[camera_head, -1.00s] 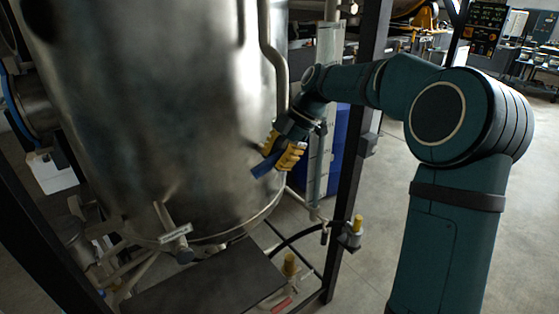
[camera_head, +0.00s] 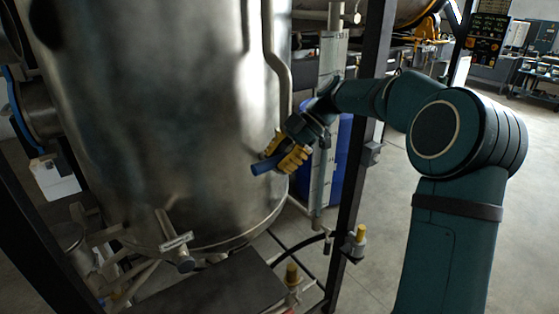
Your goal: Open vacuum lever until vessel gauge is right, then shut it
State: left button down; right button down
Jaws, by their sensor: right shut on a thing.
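The large steel vessel (camera_head: 170,110) fills the left and middle of the head view. My right gripper (camera_head: 283,162), with yellow fingers, is shut on the blue vacuum lever (camera_head: 262,167) at the vessel's right side. The lever's blue end sticks out to the left of the fingers; the rest of it is hidden by them. I cannot make out the vessel gauge in this view. My left gripper is not in view.
A dark upright post (camera_head: 358,150) stands just right of the gripper, with a blue drum (camera_head: 340,165) behind. A yellow-capped valve (camera_head: 359,235) sits on the frame. Pipes and a dark flat plate (camera_head: 215,290) lie below the vessel.

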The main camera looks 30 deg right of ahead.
jog(key=c, duration=0.7)
grip_release()
jog(key=shift+a, duration=0.15)
jog(key=shift+c, duration=0.2)
jog(key=shift+d+r, duration=0.15)
jog(key=shift+d, duration=0.1)
jog(key=w+v, duration=0.1)
jog(key=v, duration=1)
jog(key=shift+s+r, duration=0.2)
jog(key=shift+s, duration=0.3)
jog(key=shift+d, duration=0.15)
